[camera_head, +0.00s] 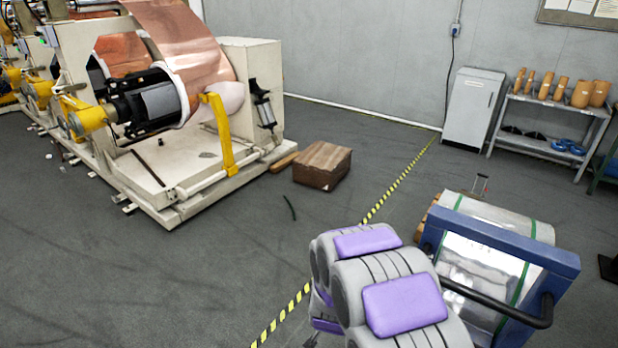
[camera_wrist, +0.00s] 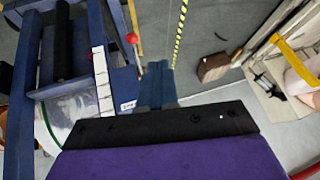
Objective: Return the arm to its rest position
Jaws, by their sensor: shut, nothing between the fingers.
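My arm, with grey links and purple pads (camera_head: 395,285), shows at the bottom centre-right of the head view. It is folded close in front of the blue-framed cart. My gripper (camera_wrist: 157,72) shows in the wrist view as blue-grey fingers beyond a black bar and a purple cover. The fingers are together, with nothing seen between them. In the head view I cannot make out the fingertips.
A blue-framed cart (camera_head: 568,262) with a shiny roll stands close to my arm on the right. A brown box (camera_head: 322,166) sits on the floor beside the copper foil machine (camera_head: 248,65). A grey cabinet (camera_head: 472,108) and shelf stand at the back. Floor at left is mostly open.

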